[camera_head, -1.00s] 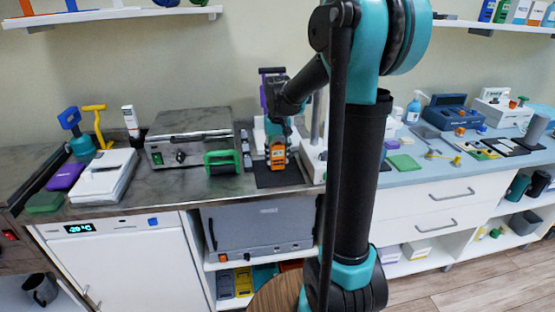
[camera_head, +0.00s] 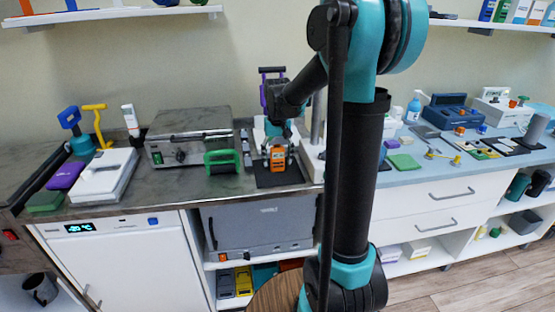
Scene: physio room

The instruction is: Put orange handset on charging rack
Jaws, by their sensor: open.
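The orange handset (camera_head: 279,161) is upright at a white stand (camera_head: 259,137) on the steel counter, behind a black mat (camera_head: 283,179). My gripper (camera_head: 278,153) is directly above it and open, with its fingers around the handset's upper part. I cannot tell whether the fingers touch it. A purple handset-like piece (camera_head: 264,92) stands behind my gripper. The white stand looks like the charging rack, but my gripper and arm hide much of it. The handset's base and any slot under it are not clear.
A green-handled block (camera_head: 222,161) and a steel press (camera_head: 190,136) stand to the left. A white base with a grey post (camera_head: 316,139) is close on the right. My arm hides the counter beyond it. The black mat's front part is bare.

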